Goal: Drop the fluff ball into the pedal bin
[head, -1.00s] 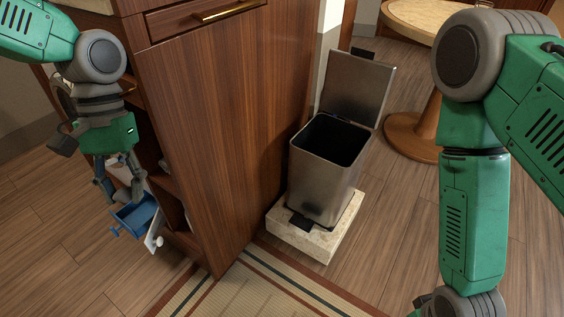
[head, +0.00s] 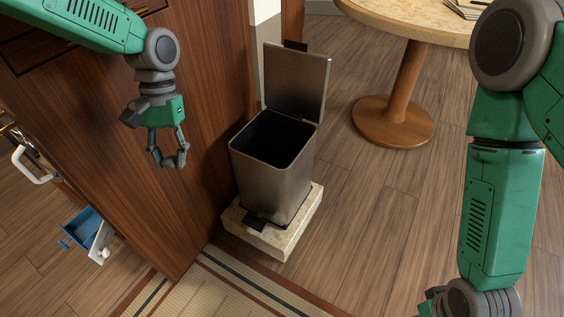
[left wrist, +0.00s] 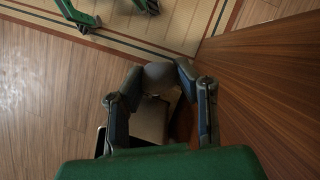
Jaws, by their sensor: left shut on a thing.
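The fluff ball (left wrist: 158,76) is a grey round thing between my left gripper's fingertips in the left wrist view. In the head view I cannot make it out clearly. My left gripper (head: 172,163) is shut on it and points down, in front of the wooden cabinet side, to the left of the bin and apart from it. The pedal bin (head: 270,185) is a brushed metal box with a dark inside. Its lid (head: 297,82) stands open at the back and its pedal (head: 256,223) faces front. My right gripper's fingers are out of view; only the arm shows at the right.
The bin stands on a pale stone slab (head: 290,240). The wooden cabinet (head: 200,120) rises left of it. A round table (head: 392,122) stands behind right. A blue drawer-like tray (head: 80,228) is at lower left. A striped rug (head: 215,290) lies in front; floor at right is clear.

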